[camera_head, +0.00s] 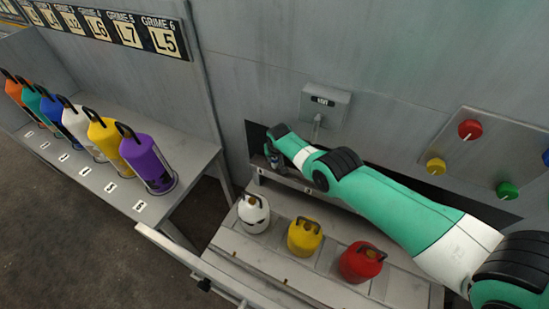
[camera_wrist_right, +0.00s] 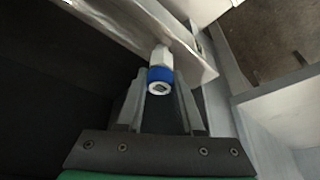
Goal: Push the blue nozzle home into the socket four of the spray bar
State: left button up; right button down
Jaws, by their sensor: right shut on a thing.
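In the right wrist view the blue nozzle (camera_wrist_right: 160,80) has a blue collar, a white body and an open end facing the camera. My right gripper (camera_wrist_right: 161,88) is shut on it, one finger on each side. The nozzle's far end meets the underside of the pale metal spray bar (camera_wrist_right: 115,18); I cannot tell how deep it sits, and the socket is hidden. In the head view my right gripper (camera_head: 274,160) is small, at the dark wall opening; the nozzle cannot be made out there. My left gripper is not in view.
White (camera_head: 253,212), yellow (camera_head: 304,238) and red (camera_head: 361,263) canisters stand on a grey bench below my right arm. Several coloured bottles line the left shelf (camera_head: 150,205). A wall box (camera_head: 325,104) is above the opening; a knob panel (camera_head: 490,150) is at right.

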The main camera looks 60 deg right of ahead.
jog(key=shift+f+b, duration=0.65)
jog(key=shift+f, duration=0.1)
jog(key=shift+c, duration=2.3)
grip_release()
jog(key=shift+r, duration=0.1)
jog(key=p+v, duration=1.1)
jog(key=p, duration=0.6)
jog(key=shift+r+p, duration=0.35)
jog(key=shift+p, duration=0.05)
jog(key=shift+a, duration=0.1)
